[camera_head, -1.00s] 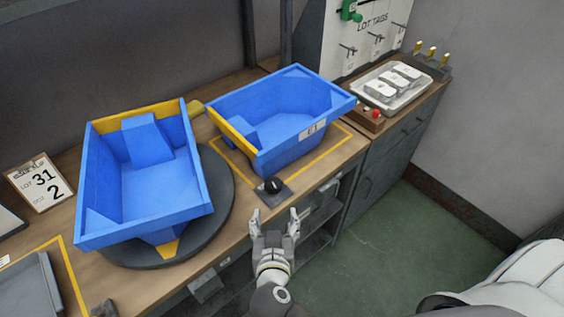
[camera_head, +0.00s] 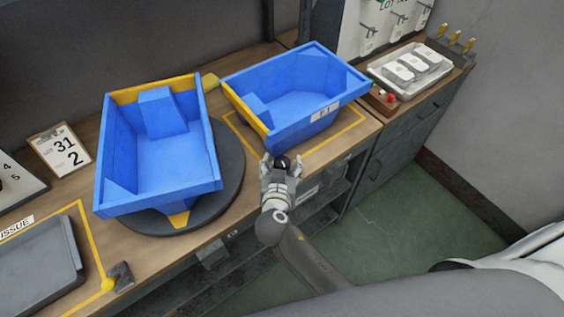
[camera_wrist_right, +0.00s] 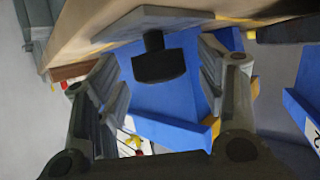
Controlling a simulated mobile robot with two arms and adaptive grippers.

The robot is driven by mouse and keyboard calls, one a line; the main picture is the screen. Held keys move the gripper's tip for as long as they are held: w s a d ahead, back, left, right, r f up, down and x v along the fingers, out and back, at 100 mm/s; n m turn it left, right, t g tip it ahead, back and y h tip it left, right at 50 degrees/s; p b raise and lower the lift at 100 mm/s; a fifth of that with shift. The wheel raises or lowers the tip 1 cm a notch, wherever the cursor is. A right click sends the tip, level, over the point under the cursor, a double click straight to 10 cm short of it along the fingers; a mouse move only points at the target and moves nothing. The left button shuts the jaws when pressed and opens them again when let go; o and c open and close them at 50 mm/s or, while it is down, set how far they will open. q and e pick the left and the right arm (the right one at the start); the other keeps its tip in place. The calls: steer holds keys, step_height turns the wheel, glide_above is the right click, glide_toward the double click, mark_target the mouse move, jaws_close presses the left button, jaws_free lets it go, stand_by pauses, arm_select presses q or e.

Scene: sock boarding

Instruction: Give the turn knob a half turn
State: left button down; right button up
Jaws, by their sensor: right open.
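The black turn knob (camera_head: 282,163) sits on a small grey plate at the front edge of the wooden bench. In the right wrist view the knob (camera_wrist_right: 158,63) and its plate (camera_wrist_right: 150,20) show clearly. My right gripper (camera_head: 283,159) is open, with one finger on each side of the knob. In the wrist view a gap shows between the knob and each finger, and I see no clear contact. In the head view the gripper hides most of the plate. My left gripper is not in view.
A blue bin (camera_head: 160,150) stands on a dark round turntable (camera_head: 232,170) to the left. Another blue bin (camera_head: 300,95) stands just behind the knob inside yellow lines. A grey tray (camera_head: 45,270) lies at the lower left. A white tray (camera_head: 409,88) sits at the right.

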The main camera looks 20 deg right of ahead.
steer(key=shift+w+d+f, duration=0.1)
steer(key=shift+w, duration=0.1)
steer(key=c, duration=1.1)
steer(key=shift+o, duration=0.2)
